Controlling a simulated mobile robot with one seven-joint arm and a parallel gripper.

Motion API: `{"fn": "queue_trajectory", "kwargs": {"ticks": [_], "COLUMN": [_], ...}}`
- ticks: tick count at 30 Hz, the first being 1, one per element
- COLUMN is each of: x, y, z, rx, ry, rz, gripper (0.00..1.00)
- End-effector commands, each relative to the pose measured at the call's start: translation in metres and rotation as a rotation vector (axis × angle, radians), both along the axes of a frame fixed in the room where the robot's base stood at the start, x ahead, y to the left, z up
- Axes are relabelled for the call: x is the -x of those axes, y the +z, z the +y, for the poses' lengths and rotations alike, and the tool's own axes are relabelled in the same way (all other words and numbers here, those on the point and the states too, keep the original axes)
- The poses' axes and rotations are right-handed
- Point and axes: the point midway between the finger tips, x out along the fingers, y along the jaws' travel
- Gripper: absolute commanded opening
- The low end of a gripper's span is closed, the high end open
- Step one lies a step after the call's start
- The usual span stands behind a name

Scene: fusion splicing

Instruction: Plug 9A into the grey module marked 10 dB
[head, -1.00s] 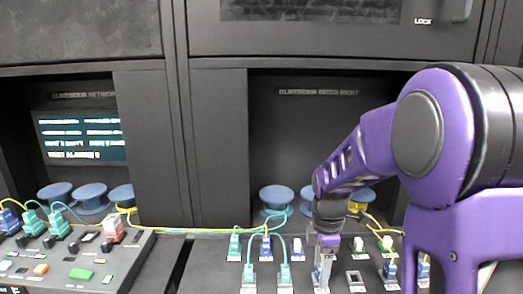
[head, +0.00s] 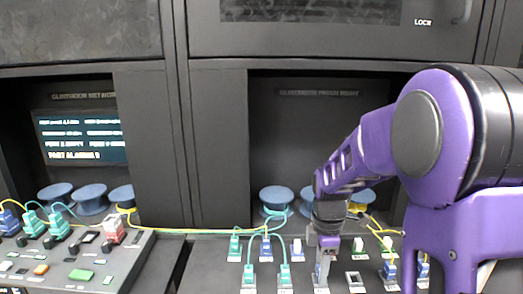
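My gripper (head: 324,272) points down at the front row of the right-hand bench. Its fingers stand around or just in front of a small blue-and-grey piece above a white label (head: 321,290); I cannot tell whether they are closed on it. An empty dark socket with a pale frame (head: 355,280) lies just right of the gripper. The markings are too small to read, so I cannot pick out 9A or the grey 10 dB module.
Teal plugs (head: 249,273) and a blue plug (head: 266,246) with cables stand left of the gripper. More blue plugs (head: 390,270) stand to the right. Blue spools (head: 276,198) sit behind. A left console (head: 75,265) holds other plugs below a screen (head: 80,138).

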Motion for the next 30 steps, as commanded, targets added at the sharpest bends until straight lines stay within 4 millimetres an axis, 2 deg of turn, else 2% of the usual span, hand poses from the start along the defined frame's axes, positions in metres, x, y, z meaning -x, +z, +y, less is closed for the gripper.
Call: {"fn": "queue_trajectory", "kwargs": {"ticks": [1, 5, 30], "x": [0.0000, 0.0000, -0.0001], "y": [0.0000, 0.0001, 0.0001], "z": [0.0000, 0.0000, 0.0000], "rx": [0.000, 0.000, 0.000], "ry": [0.000, 0.000, 0.000], "rz": [0.000, 0.000, 0.000], "gripper": [0.24, 0.00, 0.00]}}
